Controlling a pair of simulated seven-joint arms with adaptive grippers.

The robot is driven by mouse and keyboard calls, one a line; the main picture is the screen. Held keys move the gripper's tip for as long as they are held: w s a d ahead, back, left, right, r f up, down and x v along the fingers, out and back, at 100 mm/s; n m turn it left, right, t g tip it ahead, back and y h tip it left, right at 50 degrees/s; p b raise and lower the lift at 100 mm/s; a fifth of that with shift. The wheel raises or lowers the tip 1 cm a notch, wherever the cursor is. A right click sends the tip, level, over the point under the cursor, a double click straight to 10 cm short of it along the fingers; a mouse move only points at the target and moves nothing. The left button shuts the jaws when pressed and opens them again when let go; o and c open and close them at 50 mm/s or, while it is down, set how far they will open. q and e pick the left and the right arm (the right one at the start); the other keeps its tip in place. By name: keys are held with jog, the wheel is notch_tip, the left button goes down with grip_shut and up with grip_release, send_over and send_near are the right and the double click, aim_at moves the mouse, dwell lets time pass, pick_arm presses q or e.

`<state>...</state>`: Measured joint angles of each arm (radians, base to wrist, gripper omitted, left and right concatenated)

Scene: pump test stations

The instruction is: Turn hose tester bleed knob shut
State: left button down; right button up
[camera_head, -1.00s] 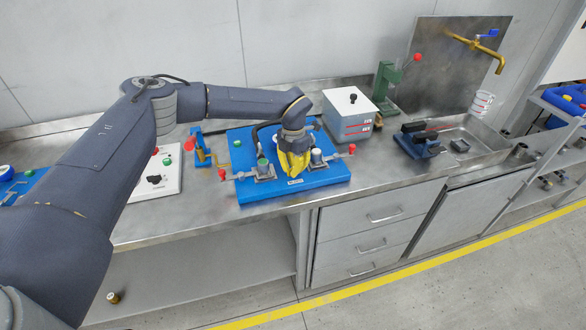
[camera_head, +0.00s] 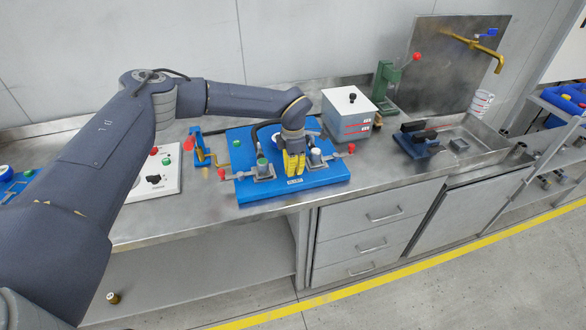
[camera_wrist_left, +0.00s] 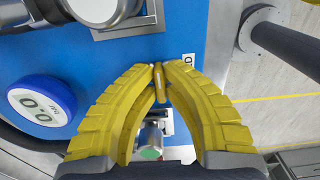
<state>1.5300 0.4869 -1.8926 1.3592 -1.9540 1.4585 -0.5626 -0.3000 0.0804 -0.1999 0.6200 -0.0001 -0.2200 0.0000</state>
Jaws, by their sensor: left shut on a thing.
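The hose tester is a blue plate (camera_head: 325,182) on the metal bench, with a clamp on each side. My left gripper (camera_head: 294,172) points down over its middle front, yellow fingers between the two clamps. In the left wrist view the fingertips (camera_wrist_left: 158,68) meet around a small brass-coloured piece, the bleed knob (camera_wrist_left: 159,85). The fingers are shut on it and hide most of it. The tester's round blue gauge (camera_wrist_left: 45,105) reads 0.0. A green-capped part (camera_wrist_left: 150,153) shows between the fingers. My right gripper is not in view.
Red-ended clamp handles (camera_head: 351,148) stick out on both sides of the tester. A grey box (camera_head: 350,115) stands behind right, a blue vise (camera_head: 418,145) farther right. A white panel with a black knob (camera_head: 153,179) lies left, under my arm. The bench front edge is close.

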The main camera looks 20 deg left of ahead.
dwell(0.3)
pick_arm(q)
jog(key=c, duration=1.5)
grip_release()
notch_tip(320, 180, up, 12)
